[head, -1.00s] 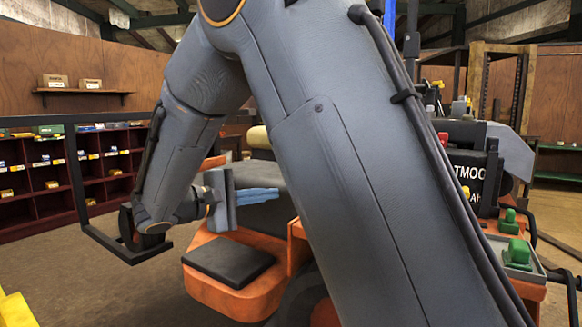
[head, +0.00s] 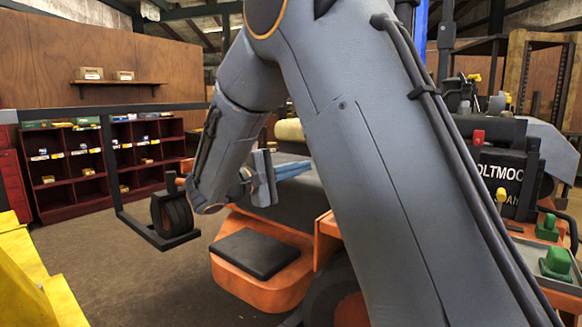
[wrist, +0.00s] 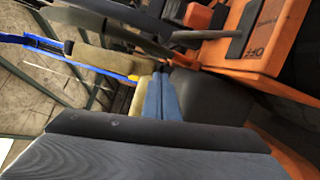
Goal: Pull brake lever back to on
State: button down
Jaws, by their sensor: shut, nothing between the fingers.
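My gripper (head: 292,170) is left of my big upper arm link in the head view, over the orange mower. Its blue fingers lie together and point right, with nothing between them. In the wrist view the closed blue fingers (wrist: 160,97) point at the dark grey mower seat and a tan roll. An orange panel (wrist: 215,58) with "OFF" lettering and a black slot plate is at the upper right of the wrist view. Dark bars cross the top there; I cannot tell if one is the brake lever. My arm hides that part of the mower in the head view.
The orange footstep with a black pad (head: 255,253) is low in front. A dark frame with a wheel (head: 172,215) stands left of the mower. Something yellow (head: 40,280) is at the lower left.

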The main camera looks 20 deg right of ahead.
jog(key=s+d+r+p, duration=0.1)
jog(key=s+d+p, duration=0.1)
jog(key=d, duration=0.3)
jog(key=shift+d, duration=0.4)
